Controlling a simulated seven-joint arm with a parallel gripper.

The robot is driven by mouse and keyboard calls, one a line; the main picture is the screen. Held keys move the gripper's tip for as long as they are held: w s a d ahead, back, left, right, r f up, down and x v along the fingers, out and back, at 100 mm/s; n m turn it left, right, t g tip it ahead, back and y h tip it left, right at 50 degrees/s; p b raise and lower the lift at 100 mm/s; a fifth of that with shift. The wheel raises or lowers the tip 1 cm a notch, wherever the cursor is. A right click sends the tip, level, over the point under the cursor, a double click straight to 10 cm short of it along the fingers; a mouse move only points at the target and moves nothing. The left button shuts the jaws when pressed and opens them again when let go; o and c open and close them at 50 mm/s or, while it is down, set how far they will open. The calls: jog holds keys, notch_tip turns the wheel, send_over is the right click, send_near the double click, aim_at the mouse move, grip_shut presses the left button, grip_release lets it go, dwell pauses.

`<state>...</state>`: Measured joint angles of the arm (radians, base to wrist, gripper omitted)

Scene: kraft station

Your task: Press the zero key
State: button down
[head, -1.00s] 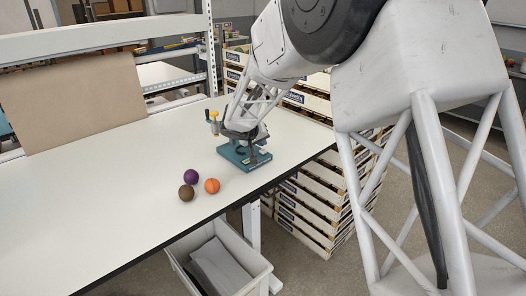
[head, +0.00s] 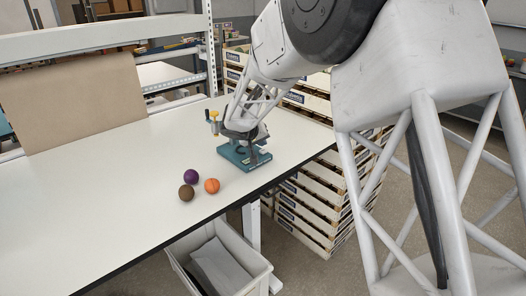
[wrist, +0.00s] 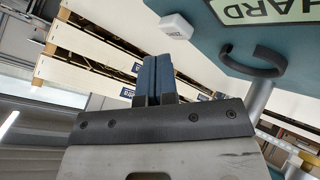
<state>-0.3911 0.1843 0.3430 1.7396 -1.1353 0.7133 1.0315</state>
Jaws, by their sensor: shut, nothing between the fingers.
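A teal bench device (head: 237,157) stands near the table's right end, partly hidden behind my arm. In the wrist view, its teal body (wrist: 205,50) fills the upper right and bears a pale label (wrist: 255,8) reading "HARD". A small white key (wrist: 176,27) with tiny lettering, probably the zero key, sticks out at the body's edge. My gripper (wrist: 156,62) is shut and empty; its blue fingertips lie below and left of the white key in the picture, with a visible gap between. In the head view, the fingertips are hard to make out over the device.
Purple (head: 191,176), brown (head: 186,193) and orange (head: 212,186) balls lie on the white table (head: 110,210), left of the device. Stacked crates (head: 315,205) stand beyond the table's right edge. A grey bin (head: 222,262) sits below. The table's left side is clear.

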aim_at(262, 150)
jog(key=shift+f, duration=0.85)
dwell(1.5)
jog(key=shift+r, duration=0.8)
jog(key=shift+r, duration=0.1)
jog(key=shift+r, duration=2.45)
